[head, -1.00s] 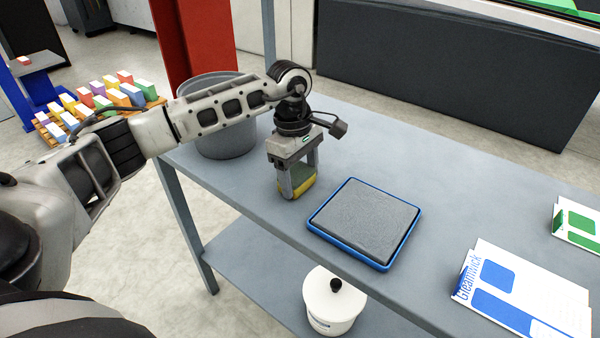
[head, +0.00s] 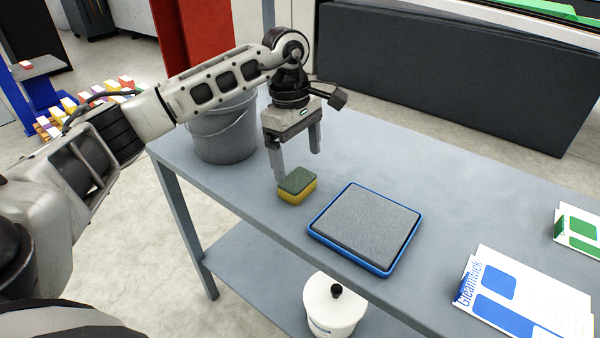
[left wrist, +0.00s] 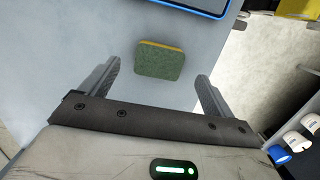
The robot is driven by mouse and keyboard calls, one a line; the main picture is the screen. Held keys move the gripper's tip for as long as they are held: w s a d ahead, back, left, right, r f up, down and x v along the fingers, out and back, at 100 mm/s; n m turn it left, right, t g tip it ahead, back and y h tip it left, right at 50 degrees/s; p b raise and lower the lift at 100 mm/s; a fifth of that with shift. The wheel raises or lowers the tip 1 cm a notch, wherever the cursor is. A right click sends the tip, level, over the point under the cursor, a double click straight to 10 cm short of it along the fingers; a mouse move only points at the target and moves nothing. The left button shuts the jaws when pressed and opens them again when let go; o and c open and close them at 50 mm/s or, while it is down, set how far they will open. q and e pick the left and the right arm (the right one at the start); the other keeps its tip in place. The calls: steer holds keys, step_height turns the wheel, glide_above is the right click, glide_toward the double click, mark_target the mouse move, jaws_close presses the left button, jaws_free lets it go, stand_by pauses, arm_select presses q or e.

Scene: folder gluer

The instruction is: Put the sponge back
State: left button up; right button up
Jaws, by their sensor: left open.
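The sponge (head: 297,186), green on top and yellow below, lies flat on the grey table (head: 430,185), just left of a blue-rimmed tray with a grey pad (head: 366,224). It also shows in the left wrist view (left wrist: 160,62), between and beyond the fingertips. My left gripper (head: 298,166) is open and empty, raised above the sponge with its fingers pointing down. It does not touch the sponge. My right gripper is not in view.
A grey bucket (head: 222,132) stands at the table's back left, behind my left arm. Printed cartons (head: 522,294) lie at the right. A white lidded pot (head: 333,308) sits on the lower shelf. The table behind the tray is clear.

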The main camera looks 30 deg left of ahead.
mark_target(295, 177)
arm_select(q)
steer(key=r, duration=0.6)
steer(key=shift+a, duration=0.35)
steer(key=shift+f, duration=0.1)
